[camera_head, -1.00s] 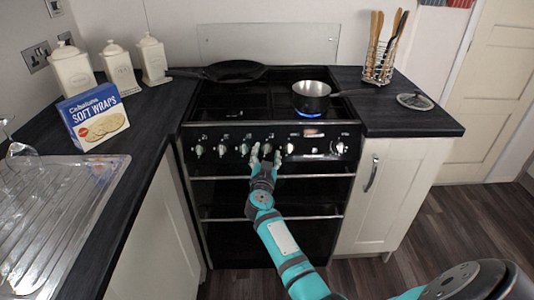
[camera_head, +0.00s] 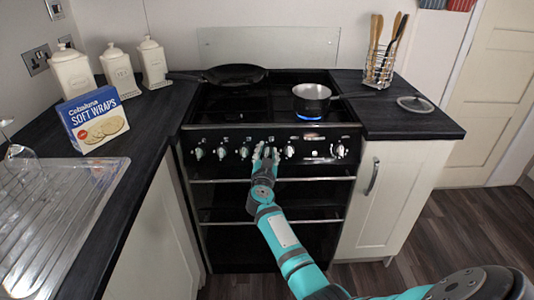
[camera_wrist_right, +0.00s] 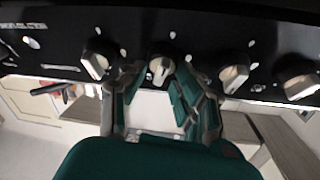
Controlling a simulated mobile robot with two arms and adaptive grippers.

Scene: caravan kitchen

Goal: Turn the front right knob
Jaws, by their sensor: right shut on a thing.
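The black stove's front panel carries a row of several pale knobs. My right gripper (camera_head: 265,153) is at the middle of this row, fingers pointing at the panel. In the right wrist view, my right gripper (camera_wrist_right: 157,78) has its fingers on either side of one knob (camera_wrist_right: 160,66) and is shut on it. Its neighbours are a knob to the left (camera_wrist_right: 95,65) and one to the right (camera_wrist_right: 233,73). In the head view, free knobs show left (camera_head: 243,152) and right (camera_head: 290,151) of the gripper. No label tells which burner the held knob serves. My left gripper is out of view.
A saucepan (camera_head: 312,100) stands over a blue flame (camera_head: 308,117) at the hob's right. A black frying pan (camera_head: 234,74) sits at the back left. An oven door handle (camera_head: 270,179) runs below the knobs. A utensil holder (camera_head: 380,65) and lid (camera_head: 415,104) are on the right worktop.

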